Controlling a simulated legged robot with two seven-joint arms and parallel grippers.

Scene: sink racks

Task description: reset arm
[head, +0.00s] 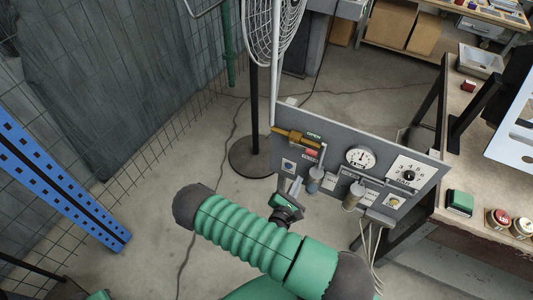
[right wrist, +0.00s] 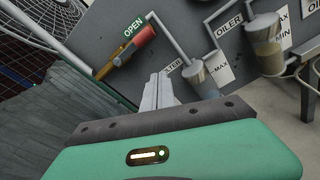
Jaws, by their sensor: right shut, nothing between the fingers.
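My right arm comes in from the bottom of the head view, with its green ribbed sleeve in front. My right gripper (head: 294,187) is just in front of the lower left part of a grey control panel (head: 335,148). In the right wrist view the gripper fingers (right wrist: 158,88) are together, with nothing between them. They point at the panel below a brass and red valve handle (right wrist: 128,52), left of a filter cup (right wrist: 200,78). I cannot tell whether the fingertips touch the panel. My left gripper is not in view.
The panel carries a round gauge (head: 360,158), a dial (head: 407,172) and oiler cups (head: 353,195). A workbench (head: 480,140) stands at the right. A fan (head: 272,30) stands behind the panel, and a blue perforated post (head: 60,185) is at left.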

